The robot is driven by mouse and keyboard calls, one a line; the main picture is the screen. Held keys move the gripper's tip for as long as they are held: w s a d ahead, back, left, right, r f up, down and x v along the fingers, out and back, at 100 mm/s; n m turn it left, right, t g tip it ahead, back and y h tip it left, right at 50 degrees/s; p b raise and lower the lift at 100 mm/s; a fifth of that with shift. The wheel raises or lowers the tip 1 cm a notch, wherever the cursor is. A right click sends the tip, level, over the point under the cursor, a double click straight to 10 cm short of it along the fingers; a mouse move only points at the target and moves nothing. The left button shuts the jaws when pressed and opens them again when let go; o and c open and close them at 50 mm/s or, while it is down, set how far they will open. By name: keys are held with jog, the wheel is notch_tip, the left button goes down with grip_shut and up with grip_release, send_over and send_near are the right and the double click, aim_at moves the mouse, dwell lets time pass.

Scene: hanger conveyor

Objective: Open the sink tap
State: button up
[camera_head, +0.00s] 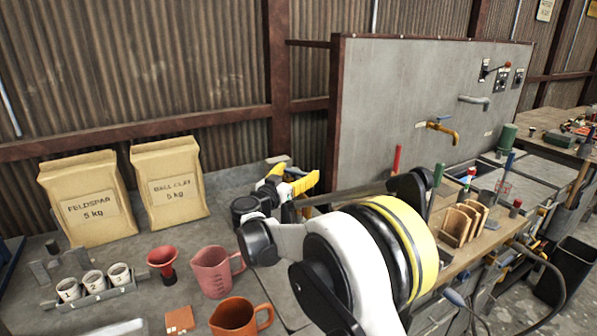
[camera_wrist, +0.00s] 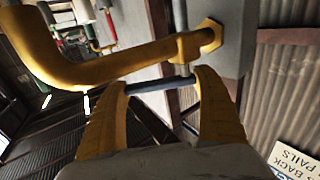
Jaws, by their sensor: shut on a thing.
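The tap (camera_wrist: 95,68) looms large across the top of the wrist view.
A second grey spout (camera_head: 474,102) is above right of the tap. Paper bags (camera_head: 92,200), a pink jug (camera_head: 214,275) and an orange jug (camera_head: 238,318) are on the left bench.

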jog(key=shift+s+m+h, duration=0.1)
jog(key=shift+m+h, duration=0.2)
jog(key=shift+h, duration=0.1)
jog(key=o, duration=1.4)
jog(key=shift+c, duration=0.2)
jog(key=shift+s+a, duration=0.1)
jog(key=v, duration=1.1)
jog(key=shift+s+a+r, duration=0.15)
jog(key=shift+s+a, duration=0.1)
jog(key=shift+s, duration=0.05)
